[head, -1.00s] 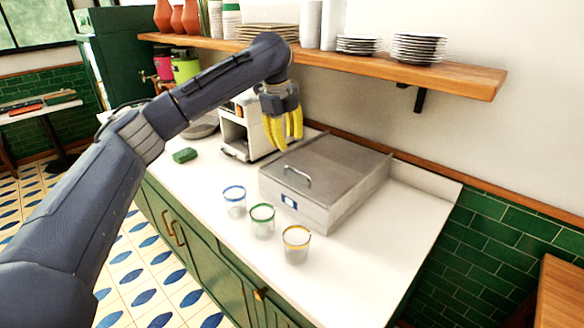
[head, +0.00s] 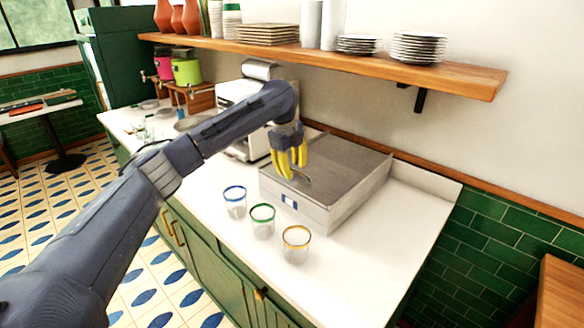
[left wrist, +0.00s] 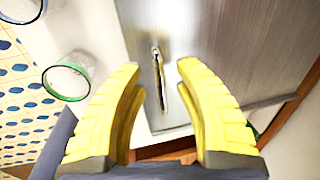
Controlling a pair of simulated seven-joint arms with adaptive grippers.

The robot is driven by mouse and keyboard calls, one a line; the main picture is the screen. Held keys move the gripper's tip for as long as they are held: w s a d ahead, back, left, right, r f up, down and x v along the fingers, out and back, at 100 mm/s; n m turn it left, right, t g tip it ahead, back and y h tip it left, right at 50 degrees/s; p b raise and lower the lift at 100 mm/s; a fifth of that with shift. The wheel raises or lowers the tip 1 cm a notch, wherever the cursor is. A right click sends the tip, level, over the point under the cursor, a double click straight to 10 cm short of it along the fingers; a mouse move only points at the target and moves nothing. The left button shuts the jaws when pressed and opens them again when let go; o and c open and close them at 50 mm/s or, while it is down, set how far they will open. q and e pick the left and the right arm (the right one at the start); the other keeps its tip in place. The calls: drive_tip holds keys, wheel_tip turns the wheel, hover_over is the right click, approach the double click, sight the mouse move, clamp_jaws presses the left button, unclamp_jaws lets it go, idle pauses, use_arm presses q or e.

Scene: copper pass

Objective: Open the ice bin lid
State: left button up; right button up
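The ice bin (head: 345,195) is a low steel box on the white counter with its lid (head: 350,163) closed. A small bar handle (head: 303,177) stands on the lid near its front edge, partly hidden by my fingers in the head view. My left gripper (head: 289,173) points down just over the handle with its yellow fingers. In the left wrist view the handle (left wrist: 159,80) shows between and beyond the open fingers (left wrist: 162,85), with nothing held. Whether a finger touches the lid cannot be told. My right gripper is not in view.
Three glasses with blue (head: 234,201), green (head: 262,221) and yellow (head: 296,244) rims stand along the counter in front of the bin. A wooden shelf (head: 440,76) with plates and cups hangs above. Counter right of the bin is clear.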

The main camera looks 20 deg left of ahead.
use_arm(q)
clamp_jaws()
idle(0.6)
